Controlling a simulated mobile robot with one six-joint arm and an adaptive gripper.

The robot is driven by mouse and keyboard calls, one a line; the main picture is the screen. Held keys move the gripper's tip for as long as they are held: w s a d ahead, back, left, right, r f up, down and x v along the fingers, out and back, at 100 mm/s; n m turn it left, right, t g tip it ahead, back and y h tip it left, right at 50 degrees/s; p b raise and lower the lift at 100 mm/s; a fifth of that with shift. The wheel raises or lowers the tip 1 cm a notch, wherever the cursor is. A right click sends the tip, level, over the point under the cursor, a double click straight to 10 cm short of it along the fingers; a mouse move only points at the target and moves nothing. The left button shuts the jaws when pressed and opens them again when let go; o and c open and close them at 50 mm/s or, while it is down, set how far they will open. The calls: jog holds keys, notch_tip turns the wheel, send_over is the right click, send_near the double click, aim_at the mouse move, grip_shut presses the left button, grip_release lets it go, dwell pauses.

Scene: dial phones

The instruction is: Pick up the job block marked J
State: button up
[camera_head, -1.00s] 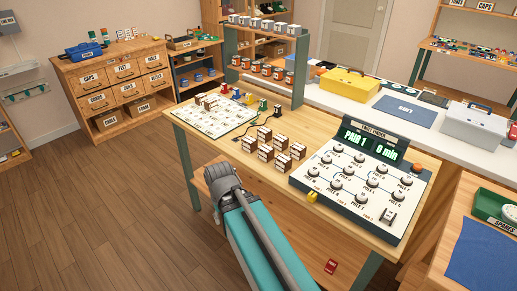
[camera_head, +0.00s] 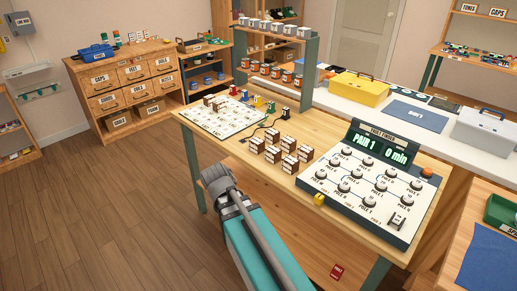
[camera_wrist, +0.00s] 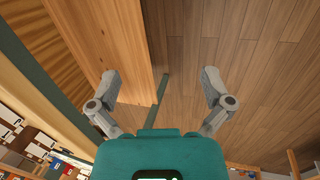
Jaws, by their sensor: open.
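Several small brown-and-white job blocks (camera_head: 272,153) stand in a cluster on the wooden workbench (camera_head: 240,150), left of the dial board. A few more blocks (camera_head: 214,103) sit on the white chart board (camera_head: 212,122) at the bench's left end. The letters on the blocks are too small to read, so I cannot tell which is J. In the wrist view, part of the blocks (camera_wrist: 12,158) shows at the lower left edge. My gripper (camera_wrist: 163,92) is open and empty, its two fingers apart over the bench's front edge and the floor.
The fault finder board (camera_head: 361,195), reading PAIR 1 and 0 min, stands on the bench's right. A shelf frame with jars (camera_head: 272,72) rises behind the blocks. Small coloured pieces (camera_head: 258,101) stand near the chart. The floor at left is clear.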

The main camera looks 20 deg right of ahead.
jog(key=w+d+n+h+b, duration=0.3)
jog(key=w+d+n+h, duration=0.1)
jog(key=w+n, duration=0.1)
jog(key=n+t+h+b, duration=0.6)
jog(key=n+h, duration=0.4)
jog(key=n, duration=0.4)
send_near(253, 144)
jog(key=a, duration=0.2)
jog(key=shift+s+d+r, duration=0.2)
jog(key=shift+s+r, duration=0.05)
jog(key=shift+r, duration=0.1)
jog(key=shift+d, duration=0.1)
jog(key=shift+x, duration=4.25)
jog(key=shift+f, duration=0.15)
jog(key=shift+x, duration=2.65)
jog(key=shift+f, duration=0.15)
